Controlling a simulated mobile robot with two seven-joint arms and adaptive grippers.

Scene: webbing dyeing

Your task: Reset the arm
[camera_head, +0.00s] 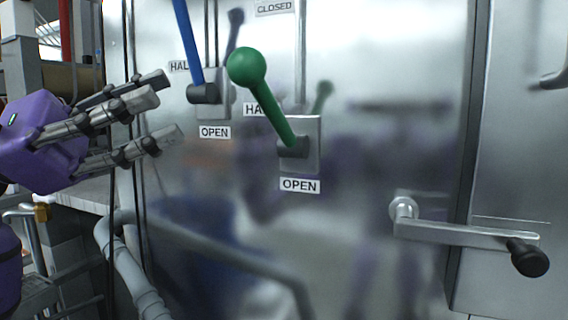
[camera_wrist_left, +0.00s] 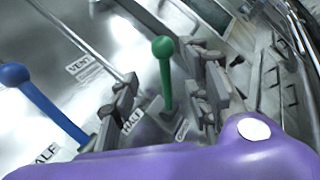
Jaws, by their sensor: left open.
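My left gripper (camera_head: 155,112), with a purple body and grey fingers, comes in from the left in the head view. Its fingers are spread and hold nothing. It is left of the blue lever and the green lever, apart from both in that view. The green lever (camera_head: 262,95) has a round knob and tilts up and left from its plate above an OPEN label. The blue lever (camera_head: 189,42) points up, its top cut off. In the left wrist view, the green lever (camera_wrist_left: 164,75) shows between the open fingers (camera_wrist_left: 165,95) and the blue lever (camera_wrist_left: 45,100) is at left. My right gripper is not visible.
A shiny metal panel (camera_head: 400,150) fills the background. A door handle (camera_head: 460,233) with a black knob sticks out at lower right. A grey pipe (camera_head: 200,250) crosses low at left. The area before the panel's middle looks clear.

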